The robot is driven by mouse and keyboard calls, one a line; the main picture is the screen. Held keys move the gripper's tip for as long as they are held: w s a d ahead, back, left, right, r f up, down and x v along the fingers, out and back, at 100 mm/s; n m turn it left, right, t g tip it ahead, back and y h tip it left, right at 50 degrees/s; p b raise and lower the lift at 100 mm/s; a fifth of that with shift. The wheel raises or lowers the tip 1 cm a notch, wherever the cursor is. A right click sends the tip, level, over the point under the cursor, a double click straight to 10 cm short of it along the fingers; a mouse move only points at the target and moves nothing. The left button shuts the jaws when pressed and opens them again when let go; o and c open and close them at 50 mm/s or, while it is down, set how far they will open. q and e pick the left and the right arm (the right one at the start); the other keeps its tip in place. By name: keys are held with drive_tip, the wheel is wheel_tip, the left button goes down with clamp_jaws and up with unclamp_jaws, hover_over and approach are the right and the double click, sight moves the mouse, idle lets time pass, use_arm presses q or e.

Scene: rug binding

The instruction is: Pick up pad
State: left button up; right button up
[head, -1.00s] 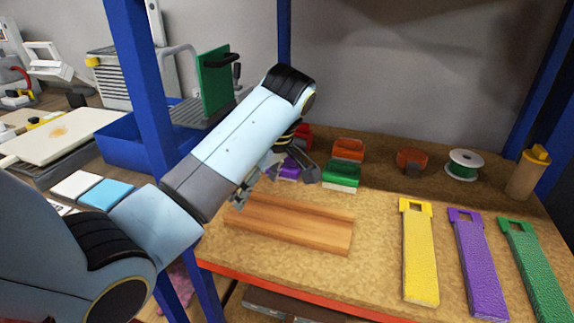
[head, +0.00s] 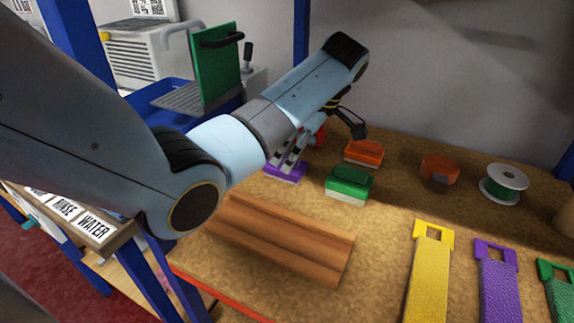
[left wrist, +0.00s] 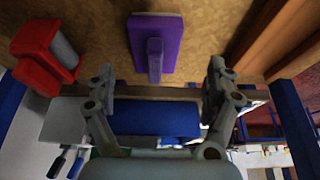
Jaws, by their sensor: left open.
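A purple pad with an upright handle (head: 287,173) lies on the cork-coloured shelf, partly hidden behind my left gripper in the head view. In the left wrist view the purple pad (left wrist: 168,28) lies ahead between the lines of the two fingers, its handle pointing toward me. My left gripper (left wrist: 160,82) is open and empty, with a finger to each side of the handle and apart from it. In the head view the left gripper (head: 284,155) is just above the purple pad. A green pad (head: 348,182) and an orange pad (head: 364,151) stand to its right.
A red block-like item (left wrist: 38,45) stands left of the purple pad in the left wrist view. A grooved wooden block (head: 285,240) lies in front. Yellow (head: 428,275), purple (head: 498,285) and green straps lie at right, near a spool (head: 503,182). A blue post stands at left.

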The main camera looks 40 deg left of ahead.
use_arm(q)
drive_tip(key=shift+a+f, duration=0.15)
drive_tip(key=shift+f, duration=0.15)
drive_tip(key=x, duration=0.5)
drive_tip(key=shift+w+a, duration=0.2)
drive_tip(key=shift+a, duration=0.05)
drive_tip(key=shift+c, duration=0.7)
drive_tip(key=c, duration=1.2)
drive_tip(key=shift+r, duration=0.1)
use_arm(e)
drive_tip(key=shift+w+d+r, duration=0.15)
drive_tip(key=shift+w+d, duration=0.05)
drive_tip(key=shift+w, duration=0.4)
use_arm(q)
drive_tip(key=shift+r, duration=0.1)
drive_tip(key=shift+c, duration=0.2)
